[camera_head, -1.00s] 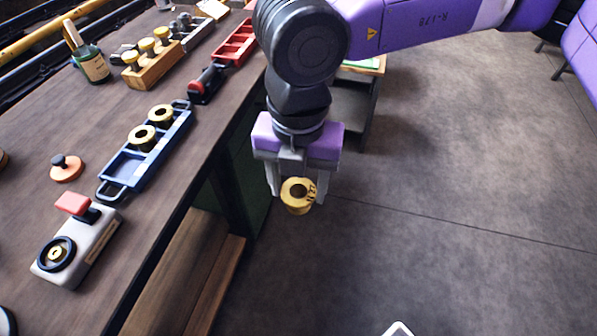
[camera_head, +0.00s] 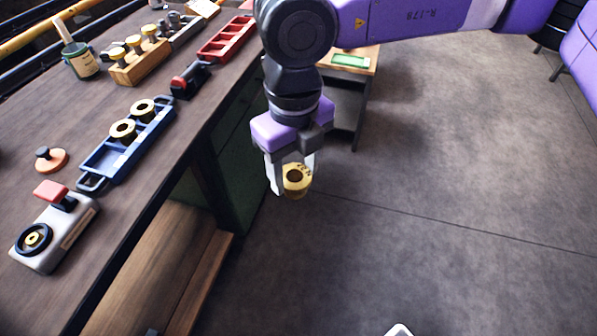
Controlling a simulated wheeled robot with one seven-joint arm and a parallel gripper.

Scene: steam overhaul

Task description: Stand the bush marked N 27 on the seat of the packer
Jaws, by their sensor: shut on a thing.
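My gripper (camera_head: 290,190) is shut on a brass flanged bush (camera_head: 297,187), its bore facing up toward the camera. Dark marking shows on its flange, partly blurred now; it read N 27 in the earlier view. The gripper hangs over the floor, to the right of the bench edge. The packer is probably the grey block (camera_head: 55,234) with a black ring around a small brass centre and a red-topped lever, at the bench's near left. I cannot be sure of that. The bush is well apart from it.
A blue tray (camera_head: 100,163) on the wooden bench (camera_head: 130,215) holds two brass bushes (camera_head: 123,131). An orange knobbed disc (camera_head: 51,160) lies nearby.

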